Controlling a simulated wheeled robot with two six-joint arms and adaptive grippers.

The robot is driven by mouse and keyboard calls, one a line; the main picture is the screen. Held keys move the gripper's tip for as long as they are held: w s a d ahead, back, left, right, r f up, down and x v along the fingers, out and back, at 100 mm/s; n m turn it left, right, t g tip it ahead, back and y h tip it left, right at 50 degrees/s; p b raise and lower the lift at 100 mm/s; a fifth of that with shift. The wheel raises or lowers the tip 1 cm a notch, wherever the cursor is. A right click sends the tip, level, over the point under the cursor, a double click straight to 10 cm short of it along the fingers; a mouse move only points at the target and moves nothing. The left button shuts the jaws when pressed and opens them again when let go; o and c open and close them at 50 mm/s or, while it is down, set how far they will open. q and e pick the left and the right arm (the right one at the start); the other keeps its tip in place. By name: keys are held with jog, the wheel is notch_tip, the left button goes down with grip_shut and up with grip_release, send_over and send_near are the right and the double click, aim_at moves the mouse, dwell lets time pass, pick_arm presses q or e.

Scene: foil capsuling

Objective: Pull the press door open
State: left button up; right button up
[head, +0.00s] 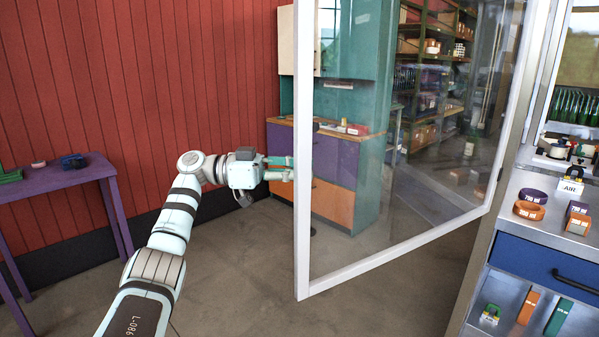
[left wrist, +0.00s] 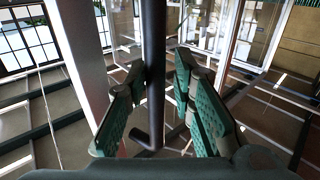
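The press door (head: 303,200) is a clear pane in a white frame. It stands swung wide open, its free edge at centre and its hinge side at the right. My left gripper (head: 289,168) is at the free edge, its fingertips partly hidden by the frame. In the left wrist view, the dark bar handle (left wrist: 154,65) runs upright between the two green fingers of my left gripper (left wrist: 164,68). The fingers are apart, with a gap visible on the bar's right side. The handle is mostly hidden in the head view. My right gripper is not in view.
A purple table (head: 60,180) stands at the left by the red wall. A purple and orange cabinet (head: 335,205) stands behind the door. At right, a metal bench (head: 510,208) holds tape rolls (head: 532,196) and small boxes. The floor beneath the door is clear.

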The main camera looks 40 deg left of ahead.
pick_arm(q)
jog(key=v, duration=0.7)
jog(key=shift+s+a, duration=0.2)
jog(key=shift+a, duration=0.15)
